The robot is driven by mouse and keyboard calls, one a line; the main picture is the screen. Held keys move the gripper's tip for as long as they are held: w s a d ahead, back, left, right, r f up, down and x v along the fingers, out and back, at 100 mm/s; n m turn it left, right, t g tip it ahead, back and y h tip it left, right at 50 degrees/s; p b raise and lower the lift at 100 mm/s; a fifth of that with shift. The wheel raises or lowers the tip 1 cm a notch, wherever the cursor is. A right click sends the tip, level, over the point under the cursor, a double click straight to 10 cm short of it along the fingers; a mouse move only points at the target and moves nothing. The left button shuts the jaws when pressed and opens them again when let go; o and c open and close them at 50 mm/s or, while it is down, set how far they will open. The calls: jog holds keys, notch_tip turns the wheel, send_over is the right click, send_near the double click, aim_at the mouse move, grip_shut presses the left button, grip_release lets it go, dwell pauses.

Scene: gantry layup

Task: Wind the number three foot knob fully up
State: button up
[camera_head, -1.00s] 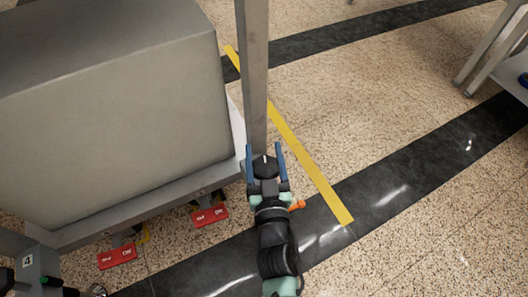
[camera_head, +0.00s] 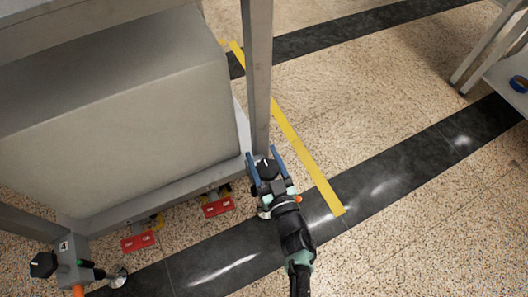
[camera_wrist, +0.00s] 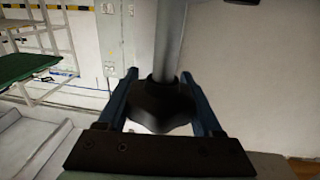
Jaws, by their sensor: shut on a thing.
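The black foot knob (camera_head: 266,170) is at the lower end of the upright grey post, at the near right corner of the gantry frame. My gripper (camera_head: 263,157) has its two blue fingers shut on opposite sides of this knob. In the wrist view the lobed dark knob (camera_wrist: 163,103) sits between the fingers (camera_wrist: 158,78), with a grey shaft above it. No number is readable at this knob. Another black foot knob (camera_head: 43,265) stands free at the left corner, beside a small number plate (camera_head: 64,246) that reads 4 in the earlier frame.
A large grey block (camera_head: 130,120) fills the frame at left. Two red caster pedals (camera_head: 138,241) and (camera_head: 218,206) stick out below it. A grey table (camera_head: 510,85) stands at upper right. Open speckled floor with a yellow strip (camera_head: 300,150) lies right of the post.

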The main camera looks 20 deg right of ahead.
jog(key=shift+s+d, duration=0.1)
jog(key=o, duration=1.4)
jog(key=shift+c, duration=0.2)
jog(key=s+a+p, duration=0.1)
jog(key=s+p, duration=0.3)
jog(key=s, duration=0.9)
